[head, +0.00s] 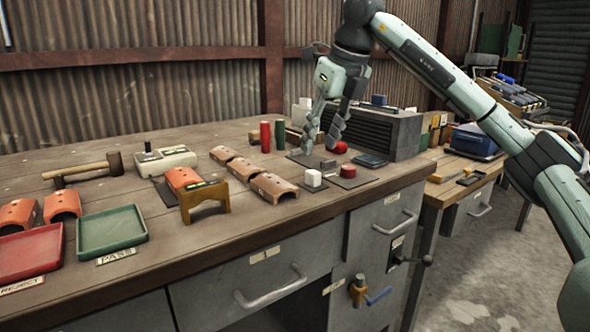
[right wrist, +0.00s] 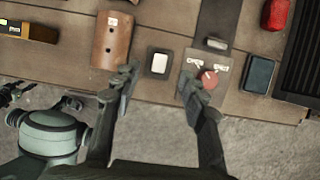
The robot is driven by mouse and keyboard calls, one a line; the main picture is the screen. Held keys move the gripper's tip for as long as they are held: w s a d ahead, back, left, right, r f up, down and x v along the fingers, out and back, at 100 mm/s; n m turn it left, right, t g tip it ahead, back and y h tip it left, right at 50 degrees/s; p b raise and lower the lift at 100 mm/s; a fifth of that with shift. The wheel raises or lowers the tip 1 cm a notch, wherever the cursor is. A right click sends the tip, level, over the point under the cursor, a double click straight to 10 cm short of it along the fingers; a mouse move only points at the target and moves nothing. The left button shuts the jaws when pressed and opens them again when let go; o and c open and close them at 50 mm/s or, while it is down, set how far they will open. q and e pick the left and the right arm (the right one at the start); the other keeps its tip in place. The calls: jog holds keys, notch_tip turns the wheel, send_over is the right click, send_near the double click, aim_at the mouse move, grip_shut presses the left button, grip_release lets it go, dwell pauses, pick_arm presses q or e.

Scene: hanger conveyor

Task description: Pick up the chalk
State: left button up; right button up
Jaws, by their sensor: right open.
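A small white block (head: 312,178), which looks like the chalk, sits on a small dark pad near the front edge of the bench. It also shows in the right wrist view (right wrist: 160,62), upper middle. My right gripper (head: 321,146) is open and empty above the bench. In the right wrist view its two fingers (right wrist: 158,78) are apart, one on each side of the white block in the picture and nearer the camera. The block is not touched. My left gripper is not in view.
A red round piece (head: 348,171) on a pad is right of the white block. A brown curved tile (head: 272,187) is left. A grey block (head: 328,163), dark blue box (head: 370,160) and grey drawer cabinet (head: 385,132) stand near. Red and green cylinders (head: 280,134) stand behind.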

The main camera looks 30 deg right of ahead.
aim_at(314, 172)
jog(key=x, duration=0.3)
jog(key=shift+s+f, duration=0.25)
jog(key=x, duration=0.3)
jog(key=shift+s+d+f, duration=0.1)
jog(key=shift+s+f, duration=0.05)
jog(key=shift+f, duration=0.45)
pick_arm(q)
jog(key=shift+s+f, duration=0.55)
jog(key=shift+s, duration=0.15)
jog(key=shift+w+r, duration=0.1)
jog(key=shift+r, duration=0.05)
pick_arm(e)
grip_shut()
